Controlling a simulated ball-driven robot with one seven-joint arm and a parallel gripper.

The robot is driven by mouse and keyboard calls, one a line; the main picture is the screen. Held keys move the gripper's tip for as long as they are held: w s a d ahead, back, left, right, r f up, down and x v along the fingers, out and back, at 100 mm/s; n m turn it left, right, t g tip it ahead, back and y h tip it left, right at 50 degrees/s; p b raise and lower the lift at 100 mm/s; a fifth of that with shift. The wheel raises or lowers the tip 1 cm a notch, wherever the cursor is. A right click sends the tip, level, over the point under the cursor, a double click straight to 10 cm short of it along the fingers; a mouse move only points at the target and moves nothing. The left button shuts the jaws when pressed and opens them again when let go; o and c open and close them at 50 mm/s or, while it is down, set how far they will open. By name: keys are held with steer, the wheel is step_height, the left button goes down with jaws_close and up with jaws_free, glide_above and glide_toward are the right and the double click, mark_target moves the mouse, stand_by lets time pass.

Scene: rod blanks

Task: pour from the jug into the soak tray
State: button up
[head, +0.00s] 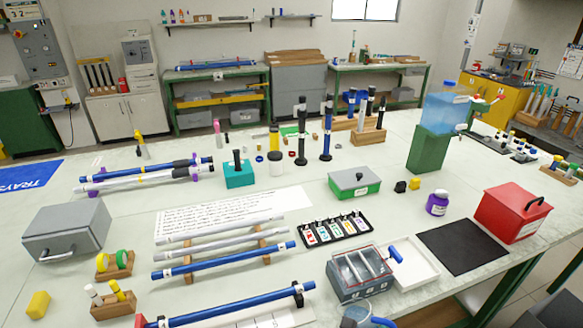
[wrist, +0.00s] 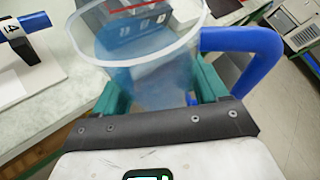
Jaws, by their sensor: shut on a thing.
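The clear jug (wrist: 150,75) has a round open rim and a thick blue handle (wrist: 250,45) on its right. My gripper (wrist: 158,92) has its green fingers on either side of the jug and is shut on it. In the head view the jug (head: 356,314) shows only in part at the bottom edge, and my gripper is out of sight there. The grey tray with several slots (head: 345,290), apparently the soak tray, stands just beyond the jug. It also shows past the jug's rim in the wrist view (wrist: 135,30).
A white shallow tray (head: 422,275) and a blue grip (head: 395,254) are right of the slotted tray. A black mat (head: 462,248) and red box (head: 513,212) lie further right. A rack of coloured tags (head: 336,230) is behind; blue rods (head: 225,262) lie left.

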steer(key=s+f, duration=0.1)
steer(key=s+f+n+y, duration=0.1)
steer(key=f, duration=0.1)
steer(key=s+f+n+t+y+b, duration=0.1)
steer(key=shift+s+a+f, duration=0.1)
steer(key=shift+s+f, duration=0.1)
steer(key=shift+f, duration=0.05)
steer(key=s+d+n+y, duration=0.1)
steer(key=s+d+f+n+y+b, duration=0.1)
steer(key=n+y, duration=0.1)
steer(key=s+d+f+n+t+y, duration=0.1)
steer(key=y, duration=0.1)
steer(key=shift+d+n, duration=0.1)
steer(key=shift+n, duration=0.2)
